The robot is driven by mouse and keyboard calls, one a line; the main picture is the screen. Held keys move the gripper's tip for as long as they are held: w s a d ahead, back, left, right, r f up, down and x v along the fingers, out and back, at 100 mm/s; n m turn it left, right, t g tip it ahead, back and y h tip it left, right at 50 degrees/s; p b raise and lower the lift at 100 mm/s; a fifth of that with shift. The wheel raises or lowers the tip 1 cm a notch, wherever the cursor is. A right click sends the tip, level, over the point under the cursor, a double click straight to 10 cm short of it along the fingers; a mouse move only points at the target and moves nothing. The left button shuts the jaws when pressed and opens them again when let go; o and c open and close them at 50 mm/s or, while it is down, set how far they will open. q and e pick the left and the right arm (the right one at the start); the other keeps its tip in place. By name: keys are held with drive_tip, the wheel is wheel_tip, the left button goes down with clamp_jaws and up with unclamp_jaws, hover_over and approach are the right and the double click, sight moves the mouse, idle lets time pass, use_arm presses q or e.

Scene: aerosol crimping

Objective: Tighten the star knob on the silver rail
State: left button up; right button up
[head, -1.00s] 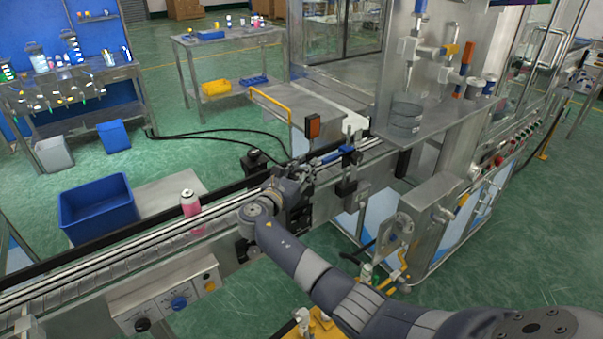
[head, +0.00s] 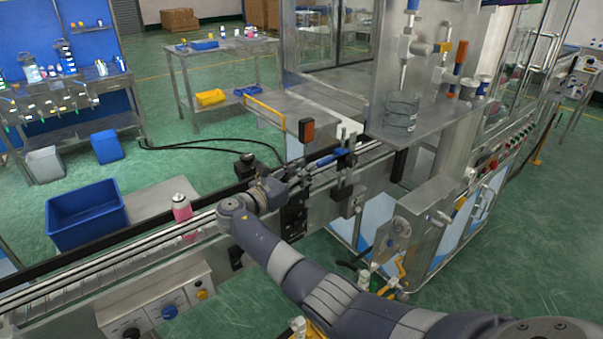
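The silver rail (head: 130,262) runs along the conveyor from the lower left toward the machine. My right gripper (head: 296,176) is over the conveyor beside a black bracket on its near side (head: 294,218). My arm reaches it from the lower right. The gripper is small, dark and seen from behind, so I cannot tell whether its fingers are open or shut, or touch anything. I cannot pick out the star knob for certain; it may be among the dark fittings by the gripper or hidden behind it. My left gripper is not in view.
A pink can (head: 182,208) stands on the conveyor to the left of my wrist. A dark block (head: 245,166) sits at the far rail. An orange-faced sensor (head: 306,131) and a blue cylinder (head: 331,157) are just beyond the gripper. A control box (head: 160,305) is at the lower left.

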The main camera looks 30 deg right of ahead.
drive_tip(key=o, duration=0.4)
drive_tip(key=shift+o, duration=0.2)
drive_tip(key=v, duration=1.2)
drive_tip(key=shift+f, duration=0.1)
